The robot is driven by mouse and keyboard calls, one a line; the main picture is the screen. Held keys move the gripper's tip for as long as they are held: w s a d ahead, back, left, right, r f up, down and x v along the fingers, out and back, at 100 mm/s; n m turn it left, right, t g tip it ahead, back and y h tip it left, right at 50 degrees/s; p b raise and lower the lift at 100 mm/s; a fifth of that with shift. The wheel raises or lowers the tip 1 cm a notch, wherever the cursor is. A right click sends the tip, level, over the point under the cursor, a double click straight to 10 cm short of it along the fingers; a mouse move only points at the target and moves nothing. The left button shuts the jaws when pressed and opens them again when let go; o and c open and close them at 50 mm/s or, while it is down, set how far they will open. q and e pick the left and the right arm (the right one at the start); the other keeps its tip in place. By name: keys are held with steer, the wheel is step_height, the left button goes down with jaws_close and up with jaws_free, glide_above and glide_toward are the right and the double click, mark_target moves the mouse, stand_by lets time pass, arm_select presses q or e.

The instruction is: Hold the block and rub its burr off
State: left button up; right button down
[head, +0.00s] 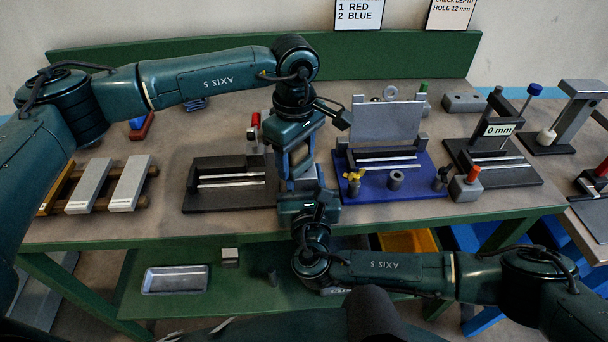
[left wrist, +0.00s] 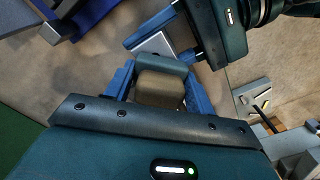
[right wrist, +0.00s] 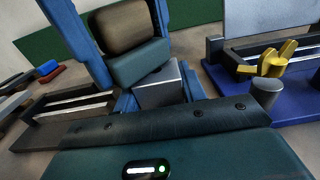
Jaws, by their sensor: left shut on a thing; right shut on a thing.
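My left gripper (head: 299,160) points down above the bench and is shut on a rubbing pad (right wrist: 122,28), brown with a dark teal face. The pad also shows between the blue fingers in the left wrist view (left wrist: 160,88). My right gripper (head: 306,192) comes up from below and is shut on a silver metal block (right wrist: 160,88). The block (left wrist: 153,43) also shows in the left wrist view. The teal face lies against or very close to the block; I cannot tell whether they touch. No burr is visible on the faces I see.
A black fixture (head: 218,202) stands left of the grippers. A blue-based fixture (head: 405,187) with a grey upright plate stands right. Two pale bars (head: 130,182) lie on a brown rack at far left. A metal tray (head: 175,280) lies on the lower shelf.

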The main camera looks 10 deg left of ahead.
arm_select(q)
steer(key=a+r, duration=0.4)
steer(key=r, duration=0.3)
steer(key=shift+a, duration=0.3)
arm_select(e)
steer(key=c, duration=0.7)
jaws_free()
steer(key=shift+c, duration=0.2)
steer(key=shift+s, duration=0.15)
steer(key=v, duration=1.2)
arm_select(q)
steer(key=shift+f, duration=0.1)
